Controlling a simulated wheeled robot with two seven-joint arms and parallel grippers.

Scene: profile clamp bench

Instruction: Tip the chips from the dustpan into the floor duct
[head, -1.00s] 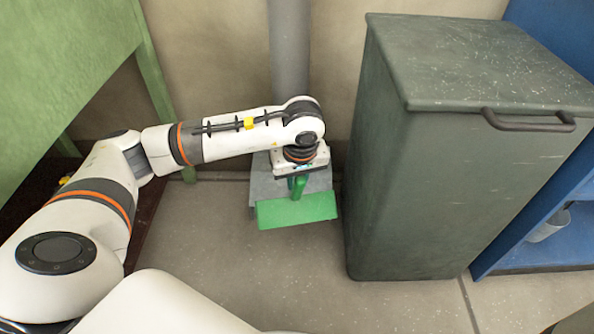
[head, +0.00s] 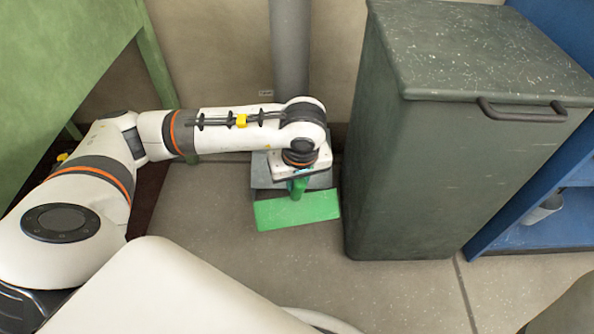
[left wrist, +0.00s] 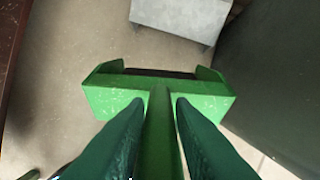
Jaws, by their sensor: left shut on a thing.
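The green dustpan (head: 297,210) hangs in front of the grey floor duct (head: 262,174) in the head view. My left gripper (head: 299,182) is shut on its handle. In the left wrist view the handle (left wrist: 159,135) runs between the gripper's dark green fingers (left wrist: 152,108), with the wide pan (left wrist: 205,103) beyond them. The duct (left wrist: 185,18) shows at the top of that view, beyond the pan and apart from it in the picture. No chips can be made out; the pan's inside is mostly hidden. My right gripper is not in view.
A tall dark green bin (head: 420,180) stands close to the right of the duct. A grey pipe (head: 290,50) rises behind it. A green bench (head: 60,70) is at the left and a blue shelf (head: 530,235) at the far right. The floor (head: 215,215) in front is clear.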

